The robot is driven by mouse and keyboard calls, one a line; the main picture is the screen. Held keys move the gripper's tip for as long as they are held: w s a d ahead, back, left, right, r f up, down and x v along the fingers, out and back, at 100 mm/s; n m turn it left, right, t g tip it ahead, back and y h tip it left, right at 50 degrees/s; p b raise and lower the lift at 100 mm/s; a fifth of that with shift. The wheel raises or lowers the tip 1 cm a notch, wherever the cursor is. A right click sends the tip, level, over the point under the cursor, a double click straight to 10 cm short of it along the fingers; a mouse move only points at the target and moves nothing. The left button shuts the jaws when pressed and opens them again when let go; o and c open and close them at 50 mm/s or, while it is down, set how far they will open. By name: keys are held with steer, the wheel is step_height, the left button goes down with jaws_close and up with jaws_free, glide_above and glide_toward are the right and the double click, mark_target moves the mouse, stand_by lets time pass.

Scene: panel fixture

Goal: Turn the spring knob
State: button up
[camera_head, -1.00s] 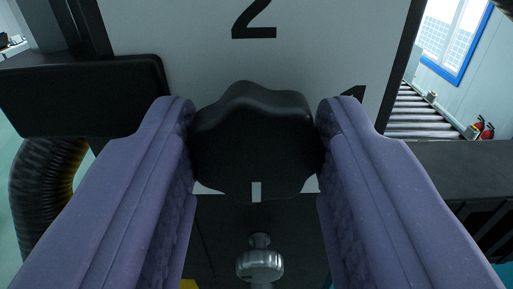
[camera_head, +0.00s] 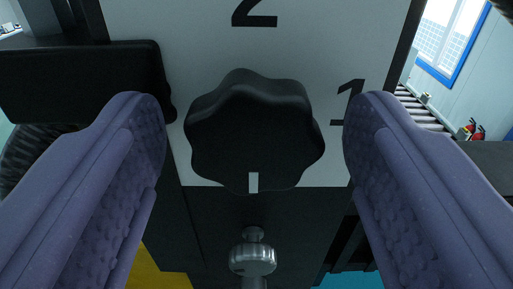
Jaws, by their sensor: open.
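The spring knob (camera_head: 254,130) is a black, lobed knob on a pale panel plate (camera_head: 330,40). A white mark (camera_head: 253,183) on its rim points down in the picture. The numeral 2 (camera_head: 255,13) is printed above the knob and the numeral 1 (camera_head: 348,102) to its right. My gripper (camera_head: 255,110) is open, with one purple textured finger on each side of the knob. A gap shows between each finger and the knob, and the gripper holds nothing. The knob's back is hidden.
A metal stud (camera_head: 252,258) sticks out below the knob. A black block (camera_head: 85,80) stands at the left, close to the left finger. Yellow (camera_head: 160,268) and blue (camera_head: 345,280) surfaces show below. A fire extinguisher (camera_head: 471,129) stands far right.

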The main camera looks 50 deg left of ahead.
steer(key=b+v, duration=0.3)
steer(key=v, duration=0.4)
steer(key=shift+s+d+b, duration=0.25)
steer(key=shift+b, duration=0.1)
steer(key=s+d+f+m+t+h+b, duration=0.1)
steer(key=d+f+m+h+b, duration=0.4)
steer(key=d+f, duration=0.8)
steer(key=s+d+f+m+t+h+b, duration=0.2)
steer(key=d+f+m+h+b, duration=0.3)
steer(key=d+f+h+b, duration=0.3)
steer(key=d+f+b, duration=0.4)
steer(key=d+f, duration=0.1)
steer(key=f, duration=0.4)
steer(key=shift+t+h, duration=0.4)
steer(key=shift+s, duration=0.15)
